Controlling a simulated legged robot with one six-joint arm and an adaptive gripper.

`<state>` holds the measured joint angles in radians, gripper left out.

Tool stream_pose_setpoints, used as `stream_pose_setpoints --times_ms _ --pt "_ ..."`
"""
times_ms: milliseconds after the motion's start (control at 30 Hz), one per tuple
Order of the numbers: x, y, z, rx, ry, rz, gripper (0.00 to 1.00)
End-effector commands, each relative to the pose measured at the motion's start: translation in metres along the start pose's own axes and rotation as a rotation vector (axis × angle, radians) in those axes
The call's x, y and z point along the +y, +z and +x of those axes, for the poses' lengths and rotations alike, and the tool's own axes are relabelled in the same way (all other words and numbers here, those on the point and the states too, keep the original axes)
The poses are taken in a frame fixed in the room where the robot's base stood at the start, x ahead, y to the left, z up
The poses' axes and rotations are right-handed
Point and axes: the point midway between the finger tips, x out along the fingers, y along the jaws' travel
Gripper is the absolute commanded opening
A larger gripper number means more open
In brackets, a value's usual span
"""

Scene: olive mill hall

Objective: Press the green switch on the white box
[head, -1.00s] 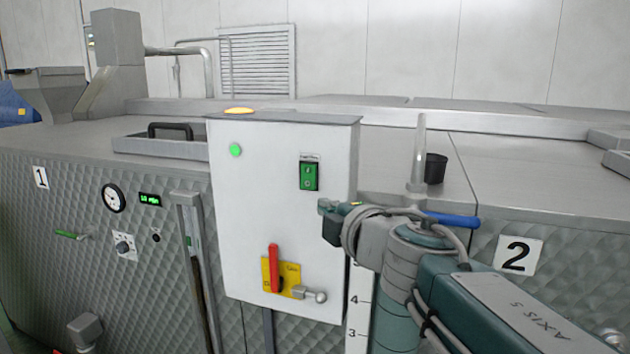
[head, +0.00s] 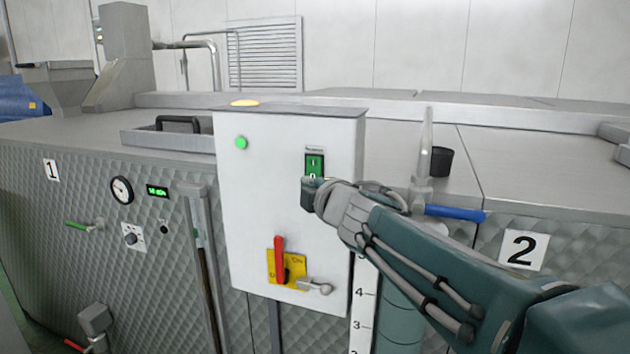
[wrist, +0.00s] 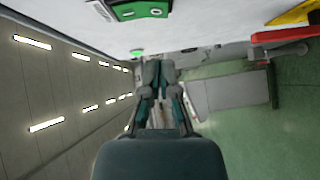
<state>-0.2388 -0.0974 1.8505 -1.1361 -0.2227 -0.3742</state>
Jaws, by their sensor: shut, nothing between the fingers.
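The white box (head: 255,200) stands upright in front of the machine. Its green switch (head: 315,163), marked I and O, is on the right part of its face. The switch also shows at the top of the wrist view (wrist: 148,10). My gripper (head: 307,193) is in front of the box, and it or the wrist hides the switch's lower part in the head view. In the wrist view its fingers (wrist: 158,66) are together and empty, beside the box face and apart from the switch. I cannot tell the exact gap to the face.
A round green lamp (head: 241,142) is at the box's upper left. A red handle (head: 279,258) on a yellow plate (head: 297,268) and a grey knob handle (head: 318,287) sit low on the face.

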Motion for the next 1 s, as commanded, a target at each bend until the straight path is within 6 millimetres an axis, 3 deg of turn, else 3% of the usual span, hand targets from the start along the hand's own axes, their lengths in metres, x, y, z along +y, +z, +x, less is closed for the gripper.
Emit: stream_pose_setpoints --times_ms 100,300,1000 --pt "-0.001 0.011 0.017 -0.004 -0.002 0.0 0.0" --pt "-0.001 0.025 0.031 -0.002 -0.001 -0.001 0.0" --pt "-0.002 0.032 0.038 -0.001 -0.001 -0.001 0.0"
